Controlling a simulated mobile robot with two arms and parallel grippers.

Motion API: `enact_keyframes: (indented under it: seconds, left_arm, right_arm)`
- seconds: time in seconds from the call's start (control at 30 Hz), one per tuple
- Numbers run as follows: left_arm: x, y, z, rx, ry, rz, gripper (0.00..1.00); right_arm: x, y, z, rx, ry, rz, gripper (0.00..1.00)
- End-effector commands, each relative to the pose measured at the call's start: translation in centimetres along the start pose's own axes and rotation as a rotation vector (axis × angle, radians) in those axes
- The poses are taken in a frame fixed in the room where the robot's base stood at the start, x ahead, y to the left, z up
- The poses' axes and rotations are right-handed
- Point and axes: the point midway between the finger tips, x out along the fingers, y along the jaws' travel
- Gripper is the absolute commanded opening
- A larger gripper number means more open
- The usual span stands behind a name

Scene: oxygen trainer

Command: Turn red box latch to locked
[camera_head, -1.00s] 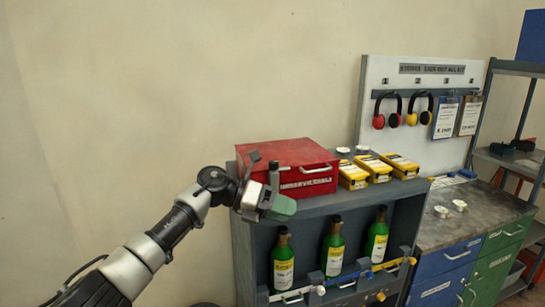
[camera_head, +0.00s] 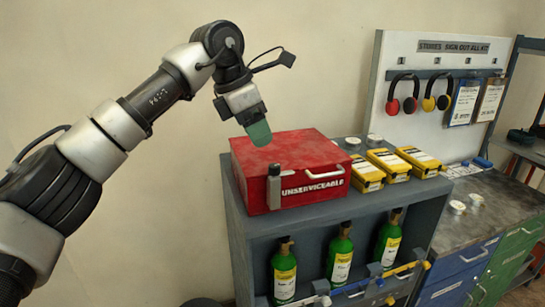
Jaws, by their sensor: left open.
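The red box (camera_head: 312,158) labelled "UNSERVICEABLE" stands on top of the grey cabinet, lid down. A grey upright latch (camera_head: 274,186) is on the left part of its front face, beside the label. A light handle (camera_head: 315,173) is also on the front. My left gripper (camera_head: 258,130) points down at the back left of the lid in the picture, above and apart from the latch. It is open and holds nothing visible; its green fingertips overlap, so the gap does not show. My right gripper is not in view.
Several yellow boxes (camera_head: 387,164) stand right of the red box on the grey cabinet (camera_head: 335,213). Green bottles (camera_head: 339,252) stand in the open shelf below. A white board (camera_head: 440,85) with earmuffs and clipboards is behind. A workbench (camera_head: 480,215) is at the right.

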Motion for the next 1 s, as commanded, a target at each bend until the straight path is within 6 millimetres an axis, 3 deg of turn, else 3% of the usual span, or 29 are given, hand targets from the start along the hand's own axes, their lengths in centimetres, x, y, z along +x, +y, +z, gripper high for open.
enact_keyframes:
  seconds: [0.1, 0.2, 0.33, 0.53, 0.83, 1.0]
  left_arm:
    - [2.4, 0.0, 0.0, -0.001, 0.003, -0.006, 0.52]
    - [4.2, -0.1, 0.1, -0.002, 0.001, -0.006, 0.52]
    - [6.3, -0.1, 0.1, -0.002, 0.0, -0.006, 0.52]
    - [8.1, 0.0, 0.1, -0.002, -0.002, -0.003, 0.52]
    - [8.4, -0.1, 0.0, -0.002, -0.002, -0.003, 0.52]
    - [8.4, -0.1, 0.0, -0.002, -0.002, -0.003, 0.28]
  right_arm:
    - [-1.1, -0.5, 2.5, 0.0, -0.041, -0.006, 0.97]
    - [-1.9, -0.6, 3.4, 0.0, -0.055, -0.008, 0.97]
    - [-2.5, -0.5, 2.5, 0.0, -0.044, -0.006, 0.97]
    - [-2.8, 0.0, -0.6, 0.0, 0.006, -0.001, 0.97]
    - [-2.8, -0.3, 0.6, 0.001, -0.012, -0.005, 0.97]
    - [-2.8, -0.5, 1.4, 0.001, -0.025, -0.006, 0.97]
